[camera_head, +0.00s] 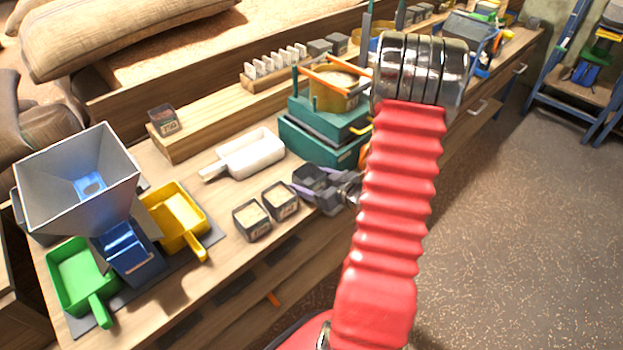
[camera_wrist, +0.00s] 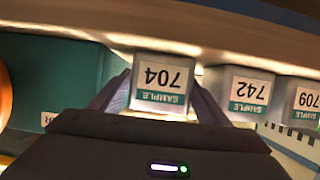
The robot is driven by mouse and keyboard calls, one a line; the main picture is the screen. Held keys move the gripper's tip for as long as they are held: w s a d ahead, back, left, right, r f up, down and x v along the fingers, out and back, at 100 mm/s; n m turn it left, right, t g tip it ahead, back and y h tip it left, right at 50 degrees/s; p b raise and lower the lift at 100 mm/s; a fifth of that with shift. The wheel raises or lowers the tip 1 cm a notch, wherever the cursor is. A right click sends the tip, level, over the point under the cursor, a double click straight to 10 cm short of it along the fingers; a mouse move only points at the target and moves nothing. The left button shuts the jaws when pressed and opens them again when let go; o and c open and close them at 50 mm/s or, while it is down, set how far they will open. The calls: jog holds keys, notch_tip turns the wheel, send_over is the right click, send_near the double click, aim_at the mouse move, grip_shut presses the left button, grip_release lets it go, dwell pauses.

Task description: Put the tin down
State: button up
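My gripper (camera_head: 318,188) is low over the front part of the bench, at the right end of a short row of small tins. In the wrist view, where labels appear upside down, the tin marked 704 (camera_wrist: 162,84) is between my gripper's two dark fingers (camera_wrist: 163,92), which press against its sides. In the head view this dark tin (camera_head: 309,176) is partly hidden by my gripper. It looks upright and close to the bench top; I cannot tell whether its base touches. Beside it stand tin 742 (camera_wrist: 244,94) and tin 709 (camera_wrist: 305,102).
Two filled tins (camera_head: 252,221) stand left of my gripper. A green scale (camera_head: 325,145) is close behind. A white scoop (camera_head: 250,155), yellow scoop (camera_head: 178,218), green scoop (camera_head: 80,275) and hopper (camera_head: 80,180) stand left. Another tin (camera_head: 163,118) sits on a wooden ledge.

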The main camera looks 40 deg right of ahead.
jog(key=shift+o, duration=0.8)
jog(key=shift+s+r, duration=0.3)
jog(key=shift+s, duration=0.2)
jog(key=v, duration=1.1)
